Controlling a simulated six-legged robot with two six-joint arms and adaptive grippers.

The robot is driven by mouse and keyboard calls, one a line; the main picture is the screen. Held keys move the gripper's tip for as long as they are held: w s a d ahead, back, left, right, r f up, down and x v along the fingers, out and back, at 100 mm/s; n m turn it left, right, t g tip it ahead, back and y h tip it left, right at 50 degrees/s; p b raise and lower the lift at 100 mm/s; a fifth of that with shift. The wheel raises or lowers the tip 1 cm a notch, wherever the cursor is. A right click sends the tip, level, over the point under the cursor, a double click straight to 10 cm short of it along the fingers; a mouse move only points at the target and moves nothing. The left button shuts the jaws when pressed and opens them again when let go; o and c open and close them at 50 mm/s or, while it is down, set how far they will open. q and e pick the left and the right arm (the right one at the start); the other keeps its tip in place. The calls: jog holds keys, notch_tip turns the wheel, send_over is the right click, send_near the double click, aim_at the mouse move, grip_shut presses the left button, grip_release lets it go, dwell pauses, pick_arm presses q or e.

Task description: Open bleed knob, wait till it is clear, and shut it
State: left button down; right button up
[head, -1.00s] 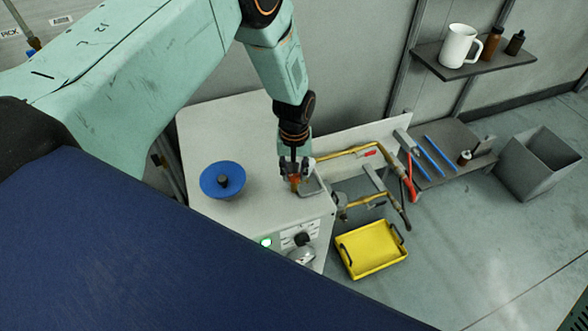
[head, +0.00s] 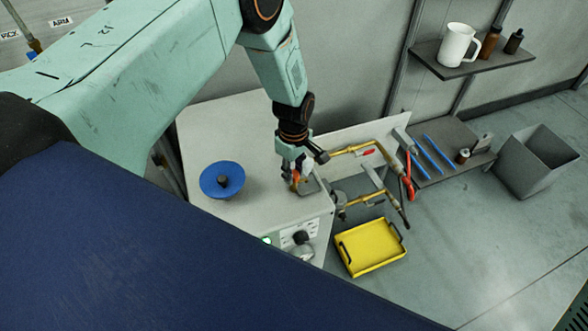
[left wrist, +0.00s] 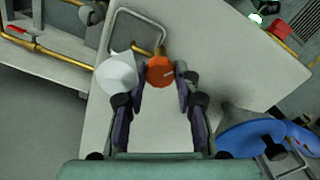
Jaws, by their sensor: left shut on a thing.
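The bleed knob, an orange-red round knob with a pale mark (left wrist: 160,72), sits between my left gripper's fingertips in the left wrist view. My left gripper (left wrist: 162,76) is shut on it; in the head view the gripper (head: 297,178) is over the front right of the pale cabinet top (head: 255,130). A white cup-like piece (left wrist: 118,72) stands beside the knob, close to one finger. A bent metal tube (left wrist: 137,18) arches behind them. I cannot tell any liquid or its clarity. My right gripper is not in view.
A blue dish (head: 235,188) is on the cabinet left of the gripper. Yellow pipes (head: 352,150) with a red-handled valve run along the right. A yellow tray (head: 345,262) lies below. A shelf (head: 440,69) holds a white jug (head: 458,45); a grey bin (head: 540,165) stands right.

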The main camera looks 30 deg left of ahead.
aim_at(294, 173)
pick_arm(q)
jog(key=shift+w+a+r+n, duration=0.1)
jog(key=shift+w+r+n, duration=0.15)
jog(key=shift+n, duration=0.45)
jog(key=c, duration=1.3)
grip_release()
jog(key=o, duration=0.3)
jog(key=shift+s+f, duration=0.1)
jog(key=shift+f, duration=0.05)
notch_tip(294, 173, up, 12)
